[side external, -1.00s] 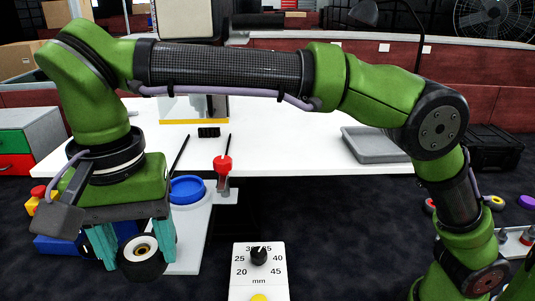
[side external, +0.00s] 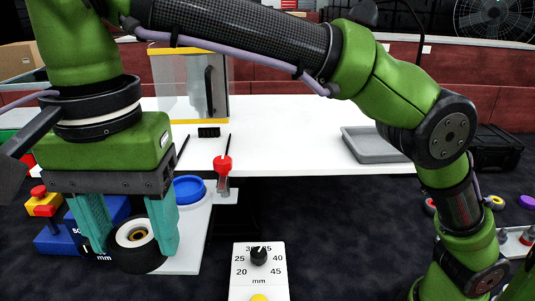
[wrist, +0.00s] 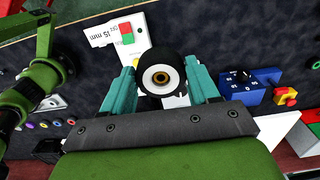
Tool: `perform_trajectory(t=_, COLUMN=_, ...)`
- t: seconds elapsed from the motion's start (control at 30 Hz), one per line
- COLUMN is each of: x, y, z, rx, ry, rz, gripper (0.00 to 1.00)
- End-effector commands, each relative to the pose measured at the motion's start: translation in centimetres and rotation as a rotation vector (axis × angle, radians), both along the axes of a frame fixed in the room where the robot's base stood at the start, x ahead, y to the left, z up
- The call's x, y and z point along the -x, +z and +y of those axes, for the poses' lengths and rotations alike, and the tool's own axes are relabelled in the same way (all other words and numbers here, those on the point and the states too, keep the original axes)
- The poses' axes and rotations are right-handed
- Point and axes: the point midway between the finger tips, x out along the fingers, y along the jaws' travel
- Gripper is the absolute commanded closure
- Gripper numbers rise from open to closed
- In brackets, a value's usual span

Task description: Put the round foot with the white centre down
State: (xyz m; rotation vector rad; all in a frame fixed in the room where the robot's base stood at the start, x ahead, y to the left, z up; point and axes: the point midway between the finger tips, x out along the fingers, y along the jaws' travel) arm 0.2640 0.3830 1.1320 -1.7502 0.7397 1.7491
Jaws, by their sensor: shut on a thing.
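The round foot (side external: 138,244) is a thick black disc with a white centre and a brass-coloured hole. It is held on its side between the teal fingers of my gripper (side external: 128,238), with its white face toward the side camera. In the wrist view the foot (wrist: 161,78) sits between both fingertips of my gripper (wrist: 162,84), its white face toward that camera. My gripper is shut on it, above the floor and in front of a white plate. The foot's underside is hidden.
A blue round dish (side external: 188,189) and a red-topped clamp (side external: 222,168) stand just right of my gripper. A blue box (side external: 62,237) with a yellow and red button (side external: 42,203) is behind left. A dial panel (side external: 259,258) stands front centre. A grey tray (side external: 372,145) lies on the white table (side external: 300,130).

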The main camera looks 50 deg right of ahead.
Motion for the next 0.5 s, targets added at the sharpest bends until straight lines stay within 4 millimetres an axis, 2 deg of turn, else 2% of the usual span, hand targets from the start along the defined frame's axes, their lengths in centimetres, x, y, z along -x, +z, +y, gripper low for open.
perform_trajectory(t=0.03, x=-0.7, y=1.2, z=-1.7, rx=-0.004, ry=-0.044, rz=-0.003, gripper=0.71)
perform_trajectory(t=0.2, x=-1.6, y=4.4, z=-6.6, rx=-0.004, ry=-0.165, rz=-0.001, gripper=0.71)
perform_trajectory(t=0.5, x=-1.4, y=7.8, z=-12.8, rx=-0.003, ry=-0.326, rz=-0.001, gripper=0.71)
